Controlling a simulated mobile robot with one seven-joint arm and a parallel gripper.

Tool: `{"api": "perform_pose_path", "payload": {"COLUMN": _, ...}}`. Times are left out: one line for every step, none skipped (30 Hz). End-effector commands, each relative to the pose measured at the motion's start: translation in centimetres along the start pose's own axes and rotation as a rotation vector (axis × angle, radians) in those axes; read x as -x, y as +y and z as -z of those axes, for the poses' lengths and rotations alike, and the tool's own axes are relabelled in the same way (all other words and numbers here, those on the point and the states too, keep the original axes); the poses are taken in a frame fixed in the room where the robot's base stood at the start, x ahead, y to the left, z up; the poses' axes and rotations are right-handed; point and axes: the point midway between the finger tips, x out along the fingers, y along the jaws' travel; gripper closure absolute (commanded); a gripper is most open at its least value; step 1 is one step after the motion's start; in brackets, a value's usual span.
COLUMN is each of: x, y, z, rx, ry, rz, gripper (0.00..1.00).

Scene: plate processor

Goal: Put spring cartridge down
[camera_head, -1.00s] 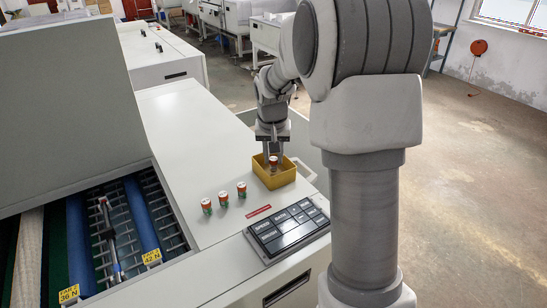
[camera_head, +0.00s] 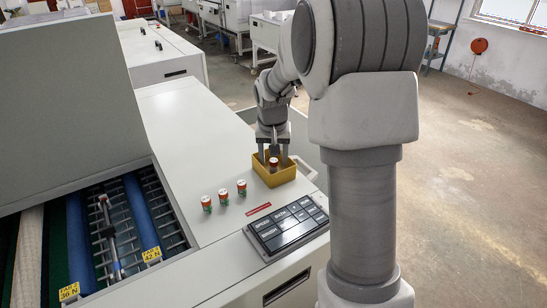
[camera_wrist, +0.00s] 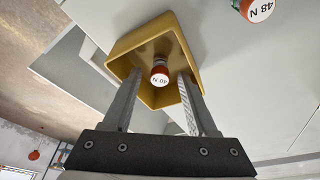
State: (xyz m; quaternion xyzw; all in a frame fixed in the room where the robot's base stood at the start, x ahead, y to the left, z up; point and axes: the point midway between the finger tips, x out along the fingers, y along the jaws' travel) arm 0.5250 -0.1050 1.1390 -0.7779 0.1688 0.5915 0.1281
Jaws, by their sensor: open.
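In the wrist view my gripper (camera_wrist: 160,76) is open, one finger on each side of the cartridge, with gaps visible. The cartridge's lower end is hidden in the head view by the box wall.
Three similar cartridges (camera_head: 223,196) stand in a row left of the box; one marked 48 N (camera_wrist: 259,10) shows in the wrist view. A black key panel (camera_head: 288,229) is in front of the box. The roller bay (camera_head: 120,230) lies open at left.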

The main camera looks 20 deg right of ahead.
Motion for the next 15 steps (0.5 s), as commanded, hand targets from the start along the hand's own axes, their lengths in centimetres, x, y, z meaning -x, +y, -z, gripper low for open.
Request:
{"api": "perform_pose_path", "payload": {"x": 0.4, "y": 0.0, "z": 0.1, "rx": 0.000, "ry": 0.001, "rz": 0.000, "gripper": 0.42}}
{"api": "perform_pose_path", "payload": {"x": 0.6, "y": 0.0, "z": 0.2, "rx": 0.000, "ry": 0.001, "rz": 0.000, "gripper": 0.42}}
{"api": "perform_pose_path", "payload": {"x": 1.0, "y": 0.0, "z": 0.2, "rx": 0.000, "ry": 0.004, "rz": 0.001, "gripper": 0.42}}
{"api": "perform_pose_path", "payload": {"x": 1.5, "y": 0.0, "z": 0.2, "rx": 0.000, "ry": 0.005, "rz": 0.001, "gripper": 0.42}}
{"api": "perform_pose_path", "payload": {"x": 2.0, "y": 0.0, "z": 0.2, "rx": 0.000, "ry": 0.005, "rz": 0.001, "gripper": 0.42}}
{"api": "perform_pose_path", "payload": {"x": 2.8, "y": 0.0, "z": 0.2, "rx": 0.001, "ry": 0.006, "rz": 0.001, "gripper": 0.42}}
{"api": "perform_pose_path", "payload": {"x": 3.5, "y": 0.0, "z": 0.2, "rx": 0.001, "ry": 0.006, "rz": 0.001, "gripper": 0.42}}
{"api": "perform_pose_path", "payload": {"x": 4.2, "y": 0.0, "z": 0.2, "rx": 0.001, "ry": 0.006, "rz": 0.001, "gripper": 0.42}}
{"api": "perform_pose_path", "payload": {"x": 5.1, "y": 0.0, "z": 0.2, "rx": 0.001, "ry": 0.007, "rz": 0.001, "gripper": 0.42}}
{"api": "perform_pose_path", "payload": {"x": 5.8, "y": 0.0, "z": 0.2, "rx": 0.001, "ry": 0.006, "rz": 0.001, "gripper": 0.42}}
{"api": "perform_pose_path", "payload": {"x": 6.5, "y": -0.1, "z": 0.2, "rx": 0.001, "ry": 0.007, "rz": 0.002, "gripper": 0.42}}
{"api": "perform_pose_path", "payload": {"x": 7.3, "y": -0.1, "z": 0.2, "rx": 0.000, "ry": 0.006, "rz": 0.002, "gripper": 0.42}}
{"api": "perform_pose_path", "payload": {"x": 8.0, "y": -0.1, "z": 0.2, "rx": 0.000, "ry": 0.006, "rz": 0.002, "gripper": 0.42}}
{"api": "perform_pose_path", "payload": {"x": 8.6, "y": 0.0, "z": 0.2, "rx": 0.000, "ry": 0.005, "rz": 0.001, "gripper": 0.42}}
{"api": "perform_pose_path", "payload": {"x": 9.3, "y": 0.0, "z": 0.1, "rx": 0.000, "ry": 0.004, "rz": 0.001, "gripper": 0.42}}
